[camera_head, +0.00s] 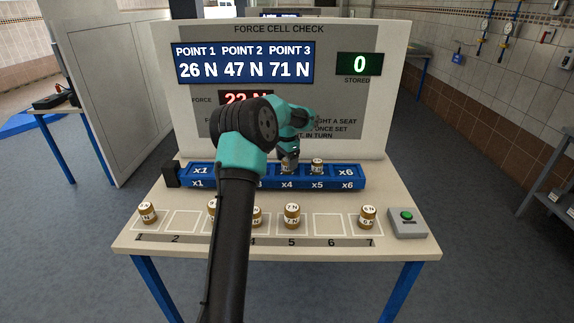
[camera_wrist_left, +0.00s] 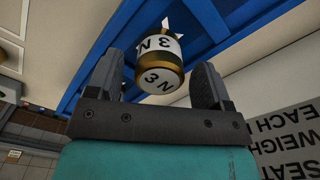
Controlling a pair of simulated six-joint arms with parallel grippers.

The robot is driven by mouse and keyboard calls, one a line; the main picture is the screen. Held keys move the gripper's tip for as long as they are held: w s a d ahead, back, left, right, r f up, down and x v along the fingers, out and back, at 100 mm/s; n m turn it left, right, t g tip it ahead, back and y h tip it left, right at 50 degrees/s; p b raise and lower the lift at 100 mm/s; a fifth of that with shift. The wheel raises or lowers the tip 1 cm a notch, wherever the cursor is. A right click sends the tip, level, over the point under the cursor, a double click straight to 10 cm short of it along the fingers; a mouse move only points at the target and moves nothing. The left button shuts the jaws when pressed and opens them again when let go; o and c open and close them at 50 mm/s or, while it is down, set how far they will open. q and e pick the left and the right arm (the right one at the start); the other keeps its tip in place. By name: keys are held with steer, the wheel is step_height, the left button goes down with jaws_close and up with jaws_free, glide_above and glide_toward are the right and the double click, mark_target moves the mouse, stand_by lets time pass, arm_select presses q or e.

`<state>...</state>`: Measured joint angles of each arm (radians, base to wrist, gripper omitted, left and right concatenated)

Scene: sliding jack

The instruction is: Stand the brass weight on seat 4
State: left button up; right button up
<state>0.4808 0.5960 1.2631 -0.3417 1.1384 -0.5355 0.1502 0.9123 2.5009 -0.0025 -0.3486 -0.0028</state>
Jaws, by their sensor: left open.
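A brass weight with a white band marked 3 N (camera_wrist_left: 160,65) stands between the open fingers of my left gripper (camera_wrist_left: 165,88) in the wrist view. In the head view my left gripper (camera_head: 289,155) is over the x4 seat of the blue rail (camera_head: 266,184), and the weight (camera_head: 287,167) stands there, partly hidden by the gripper. The weight looks upright on the rail; whether the fingers touch it I cannot tell. Another brass weight (camera_head: 317,166) stands at the x5 seat. My right gripper is not in view.
Several more brass weights stand on the numbered table squares, including one at 1 (camera_head: 148,213), one at 5 (camera_head: 292,214) and one at 7 (camera_head: 368,217). A green button box (camera_head: 407,222) is at the right. The display board (camera_head: 280,60) rises behind the rail. My left arm hides part of the rail.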

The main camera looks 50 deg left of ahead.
arm_select(q)
step_height(320, 180, up, 10)
stand_by(0.4)
stand_by(0.3)
